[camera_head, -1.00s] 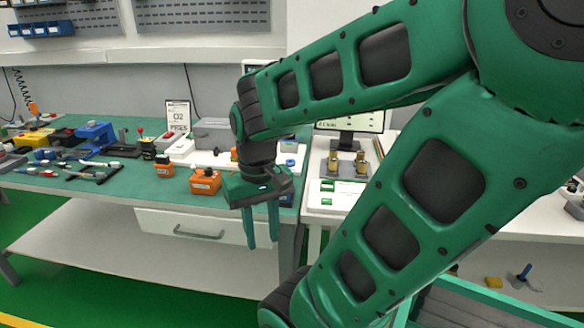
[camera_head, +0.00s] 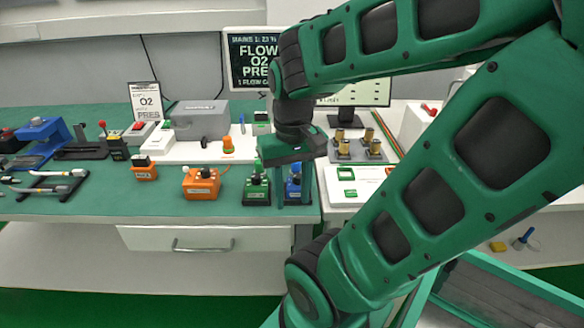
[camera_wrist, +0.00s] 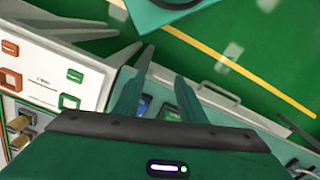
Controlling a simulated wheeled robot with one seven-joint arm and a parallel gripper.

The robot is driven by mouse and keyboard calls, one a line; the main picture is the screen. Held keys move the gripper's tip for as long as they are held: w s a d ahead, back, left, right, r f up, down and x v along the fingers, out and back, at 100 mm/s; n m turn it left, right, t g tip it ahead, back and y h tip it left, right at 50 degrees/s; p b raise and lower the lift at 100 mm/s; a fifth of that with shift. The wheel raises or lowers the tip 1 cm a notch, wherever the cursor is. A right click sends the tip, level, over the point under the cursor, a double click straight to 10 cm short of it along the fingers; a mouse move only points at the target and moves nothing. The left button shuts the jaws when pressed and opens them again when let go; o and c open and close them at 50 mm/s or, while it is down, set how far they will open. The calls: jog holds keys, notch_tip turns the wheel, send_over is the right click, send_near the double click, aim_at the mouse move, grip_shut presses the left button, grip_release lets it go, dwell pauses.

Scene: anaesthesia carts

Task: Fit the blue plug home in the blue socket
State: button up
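The blue plug (camera_head: 293,187), a small blue block on a dark base, stands near the bench's front right corner. My gripper (camera_head: 292,194) hangs pointing down in front of it, one finger to each side of the plug in the head view. In the wrist view my gripper (camera_wrist: 163,68) has its fingers apart, and the blue plug (camera_wrist: 144,105) shows partly between them. I cannot tell whether the fingers touch it. I cannot make out the blue socket now; my wrist covers the area behind it.
A green plug (camera_head: 256,188) stands close left of the blue one. Orange plugs (camera_head: 202,183) and (camera_head: 144,168) sit further left. A white block (camera_head: 185,151) with an orange knob (camera_head: 228,145) lies behind. Brass fittings (camera_head: 357,145) stand on the right counter.

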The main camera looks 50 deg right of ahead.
jog(key=shift+o, duration=0.3)
jog(key=shift+s+d+r+m, duration=0.15)
jog(key=shift+d+r+m, duration=0.45)
jog(key=shift+d+r, duration=0.15)
jog(key=m, duration=1.4)
send_over(296, 167)
jog(key=d, duration=0.1)
jog(key=f, duration=0.2)
jog(key=shift+d+f, duration=0.2)
jog(key=shift+f, duration=0.15)
jog(key=shift+w+a+f, duration=0.1)
jog(key=shift+w+f, duration=0.05)
jog(key=shift+f, duration=0.7)
jog(key=shift+w+f, duration=0.2)
jog(key=shift+f, duration=0.7)
jog(key=shift+w+a+f, duration=0.1)
jog(key=shift+w+f, duration=0.05)
jog(key=shift+f, duration=0.7)
jog(key=c, duration=1.1)
jog(key=shift+c, duration=0.2)
